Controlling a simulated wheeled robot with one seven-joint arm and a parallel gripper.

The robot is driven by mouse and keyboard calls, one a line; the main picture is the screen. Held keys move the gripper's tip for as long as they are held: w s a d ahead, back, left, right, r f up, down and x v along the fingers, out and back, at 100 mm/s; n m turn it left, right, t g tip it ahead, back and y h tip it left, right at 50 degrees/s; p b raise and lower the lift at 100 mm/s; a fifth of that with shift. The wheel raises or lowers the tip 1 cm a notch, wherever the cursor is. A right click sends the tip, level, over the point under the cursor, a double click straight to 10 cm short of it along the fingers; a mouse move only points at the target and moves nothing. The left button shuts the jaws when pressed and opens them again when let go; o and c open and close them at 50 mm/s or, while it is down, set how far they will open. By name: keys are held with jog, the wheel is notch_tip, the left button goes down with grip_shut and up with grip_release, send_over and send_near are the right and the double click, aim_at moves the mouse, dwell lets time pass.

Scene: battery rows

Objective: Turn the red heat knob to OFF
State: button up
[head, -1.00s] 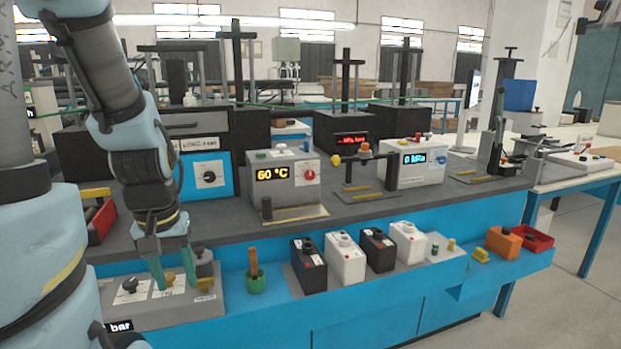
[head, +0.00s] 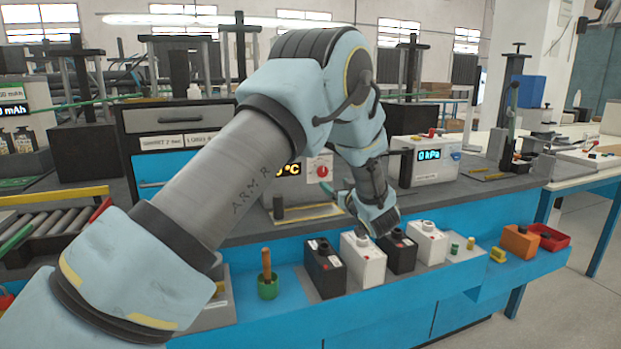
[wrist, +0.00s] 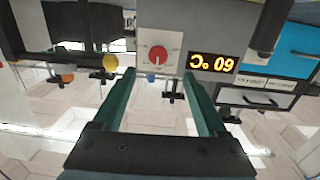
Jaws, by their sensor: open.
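The red heat knob (head: 323,171) is on the front of the grey heater box (head: 318,188), partly behind my arm in the head view. In the wrist view the red knob (wrist: 158,55) sits on a white plate, ahead of and between my fingers. The orange display (wrist: 212,62) beside it reads 60 °C, upside down. My gripper (wrist: 163,80) is open and empty, its two green fingers apart and not visibly touching the knob. In the head view the fingers are hidden behind my wrist.
Black and white batteries (head: 362,258) stand in a row on the blue front shelf, below my wrist. A white box with a blue display (head: 428,155) is to the right. A yellow knob (wrist: 110,62) shows beside the fingers in the wrist view.

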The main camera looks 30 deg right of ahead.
aim_at(323, 173)
jog(key=w+p, duration=0.1)
jog(key=w, duration=0.2)
jog(key=w+d+p, duration=0.1)
jog(key=w, duration=0.2)
jog(key=w+p, duration=0.1)
jog(key=w, duration=0.2)
jog(key=shift+w+d+f, duration=0.1)
jog(key=shift+w+d, duration=0.25)
jog(key=shift+d, duration=0.05)
jog(key=shift+c, duration=0.2)
grip_shut()
